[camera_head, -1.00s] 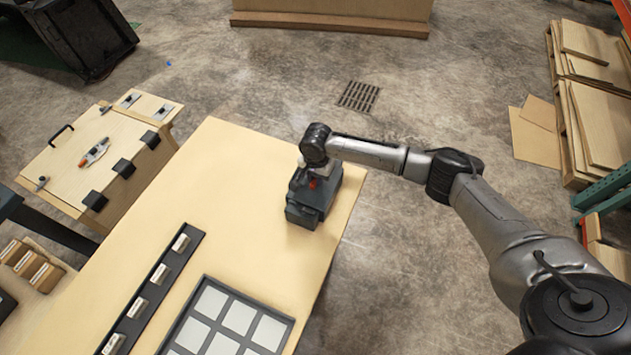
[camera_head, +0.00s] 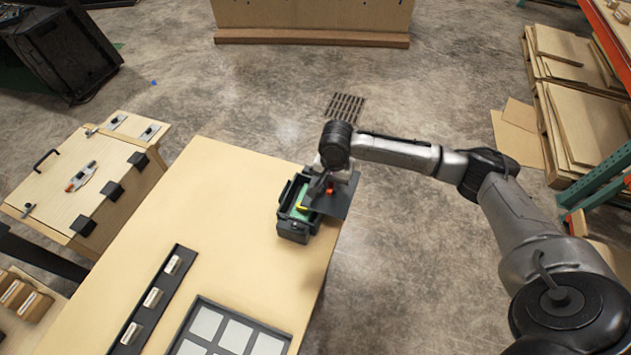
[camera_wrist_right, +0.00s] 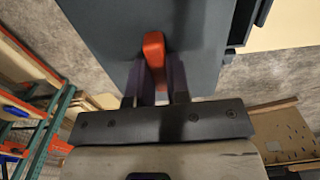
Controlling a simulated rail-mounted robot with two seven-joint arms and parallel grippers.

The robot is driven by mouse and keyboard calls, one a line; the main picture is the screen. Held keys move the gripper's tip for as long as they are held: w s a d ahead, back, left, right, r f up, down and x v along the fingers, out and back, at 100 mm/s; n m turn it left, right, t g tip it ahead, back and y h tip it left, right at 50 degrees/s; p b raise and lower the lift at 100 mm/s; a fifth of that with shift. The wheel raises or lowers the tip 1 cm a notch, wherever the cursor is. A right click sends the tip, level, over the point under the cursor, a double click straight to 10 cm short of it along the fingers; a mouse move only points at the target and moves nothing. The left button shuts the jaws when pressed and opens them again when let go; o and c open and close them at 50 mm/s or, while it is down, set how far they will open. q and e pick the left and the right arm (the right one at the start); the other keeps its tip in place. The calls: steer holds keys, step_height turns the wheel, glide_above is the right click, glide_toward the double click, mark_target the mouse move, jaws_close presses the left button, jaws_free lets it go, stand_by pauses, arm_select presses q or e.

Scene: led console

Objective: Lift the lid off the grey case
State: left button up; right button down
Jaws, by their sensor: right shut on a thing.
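The grey case (camera_head: 291,236) stands open on the wooden table, near its far right corner. Something green and yellow shows inside it. Its flat dark lid (camera_head: 340,203) is off and held above and to the right of the case, partly covering it in the head view. My right gripper (camera_head: 328,190) is shut on the lid's red handle (camera_wrist_right: 154,56). In the right wrist view the two fingers stand on either side of the handle, and the lid (camera_wrist_right: 110,30) fills the upper middle. My left gripper is not in view.
The table (camera_head: 225,215) is clear left of the case. A dark strip with pale blocks (camera_head: 153,297) and a tray of white squares (camera_head: 236,334) lie nearer. A wooden cabinet (camera_head: 85,180) stands left; stacked boards (camera_head: 570,90) lie right.

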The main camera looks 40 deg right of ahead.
mark_target(343, 189)
steer(key=s+r, duration=0.1)
steer(key=s+d, duration=0.1)
steer(key=shift+s+d+r, duration=0.2)
steer(key=shift+s+r, duration=0.15)
steer(key=shift+s+d+r+p, duration=0.1)
steer(key=shift+s+r+p, duration=0.15)
steer(key=shift+r+p, duration=0.15)
step_height(343, 189, up, 2)
steer(key=p, duration=0.3)
steer(key=shift+r, duration=0.1)
steer(key=r+p, duration=0.1)
steer(key=p, duration=0.1)
steer(key=shift+r+p, duration=0.2)
steer(key=shift+p, duration=0.1)
